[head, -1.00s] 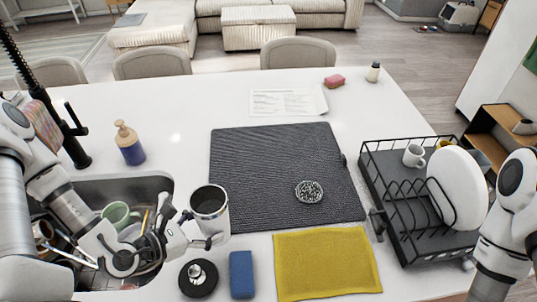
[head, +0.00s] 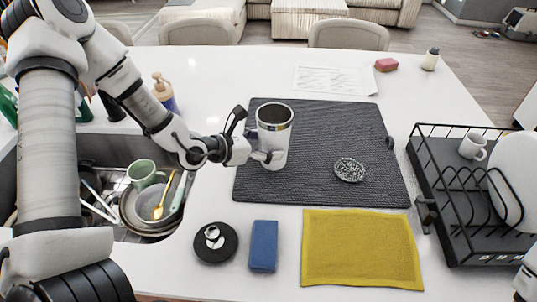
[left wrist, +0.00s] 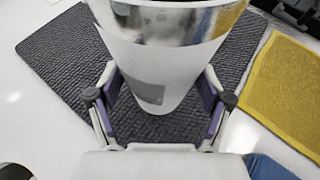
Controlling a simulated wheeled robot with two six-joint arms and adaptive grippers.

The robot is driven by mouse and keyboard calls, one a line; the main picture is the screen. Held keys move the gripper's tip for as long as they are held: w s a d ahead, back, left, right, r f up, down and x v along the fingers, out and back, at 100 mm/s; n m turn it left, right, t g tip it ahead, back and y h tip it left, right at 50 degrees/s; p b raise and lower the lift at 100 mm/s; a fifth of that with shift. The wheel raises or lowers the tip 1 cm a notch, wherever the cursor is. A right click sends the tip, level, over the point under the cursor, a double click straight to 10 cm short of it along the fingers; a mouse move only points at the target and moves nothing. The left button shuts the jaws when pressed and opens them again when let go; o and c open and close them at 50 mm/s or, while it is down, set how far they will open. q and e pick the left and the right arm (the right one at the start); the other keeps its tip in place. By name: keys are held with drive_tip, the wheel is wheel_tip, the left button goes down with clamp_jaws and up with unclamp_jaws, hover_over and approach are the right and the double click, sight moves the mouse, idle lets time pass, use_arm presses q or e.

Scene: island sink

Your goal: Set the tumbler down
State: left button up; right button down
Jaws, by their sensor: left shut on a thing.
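The tumbler (head: 273,140) is a white, tapered cup with a steel rim and an open top, and it is upright. My left gripper (head: 262,142) is shut on its side, over the left part of the dark grey drying mat (head: 320,118). In the left wrist view the tumbler (left wrist: 160,70) fills the space between the fingers of the left gripper (left wrist: 158,112), with the mat (left wrist: 65,50) behind it. I cannot tell whether its base touches the mat. The fingers of my right gripper are not in view.
A metal scrubber (head: 349,170) lies on the mat, right of the tumbler. A yellow cloth (head: 362,250), a blue sponge (head: 263,246) and a black round stopper (head: 215,243) lie in front. A black dish rack (head: 455,225) stands right; the sink with dishes (head: 110,222) is left.

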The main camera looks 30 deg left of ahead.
use_arm(q)
drive_tip(key=shift+w+a, duration=0.1)
drive_tip(key=shift+w, duration=0.25)
drive_tip(key=shift+a+f, duration=0.1)
drive_tip(key=shift+f, duration=0.25)
drive_tip(key=shift+f+p, duration=0.35)
drive_tip(key=shift+f, duration=1.15)
drive_tip(key=shift+f, duration=0.2)
drive_tip(key=o, duration=1.3)
drive_tip(key=shift+o, duration=0.2)
drive_tip(key=shift+r, duration=0.15)
